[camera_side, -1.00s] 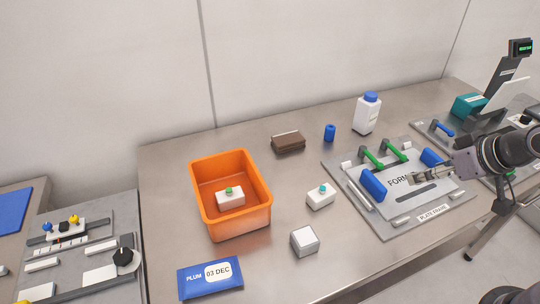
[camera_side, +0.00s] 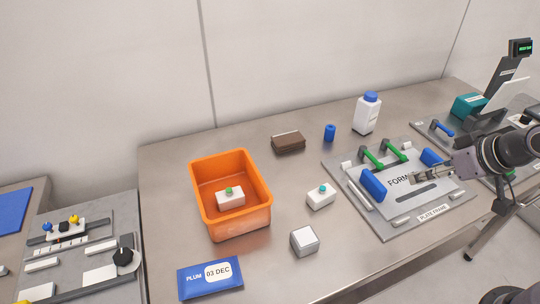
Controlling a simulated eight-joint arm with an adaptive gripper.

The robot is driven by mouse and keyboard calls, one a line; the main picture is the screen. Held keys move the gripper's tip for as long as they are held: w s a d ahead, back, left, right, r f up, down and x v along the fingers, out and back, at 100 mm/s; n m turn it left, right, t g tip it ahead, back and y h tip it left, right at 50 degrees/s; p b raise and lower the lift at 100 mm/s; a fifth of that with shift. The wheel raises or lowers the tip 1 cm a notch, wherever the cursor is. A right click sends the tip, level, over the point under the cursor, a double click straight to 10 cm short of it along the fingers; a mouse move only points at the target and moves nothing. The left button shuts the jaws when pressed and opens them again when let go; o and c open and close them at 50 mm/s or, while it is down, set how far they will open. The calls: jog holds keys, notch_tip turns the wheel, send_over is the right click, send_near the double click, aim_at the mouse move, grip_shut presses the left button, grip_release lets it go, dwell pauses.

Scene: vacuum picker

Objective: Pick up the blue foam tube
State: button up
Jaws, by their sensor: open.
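The blue foam tube (camera_side: 330,132) is a small blue cylinder standing upright on the steel table, towards the back, left of the white bottle. My gripper (camera_side: 414,179) is at the right, over the grey plate frame, with its fingers pointing left. It is open, with nothing visible between its fingers. It is well apart from the tube, which lies further back and to the left. Nothing hides the tube.
The plate frame (camera_side: 433,213) carries green clamps and blue blocks. A white bottle (camera_side: 367,115) with a blue cap and a brown box (camera_side: 288,143) flank the tube. An orange bin (camera_side: 232,224) stands left of centre. Table around the tube's front is bare.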

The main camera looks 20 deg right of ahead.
jog(key=w+r+n+g, duration=0.2)
jog(key=w+r+n, duration=0.4)
jog(key=w, duration=0.4)
jog(key=n+g+h, duration=0.3)
jog(key=n+h, duration=0.1)
jog(key=n, duration=1.3)
send_over(331, 127)
jog(key=s+a, duration=0.1)
jog(key=a, duration=0.3)
notch_tip(331, 127, down, 11)
jog(key=x, duration=1)
jog(key=shift+s+d, duration=0.25)
jog(key=shift+s, duration=0.15)
jog(key=c, duration=1)
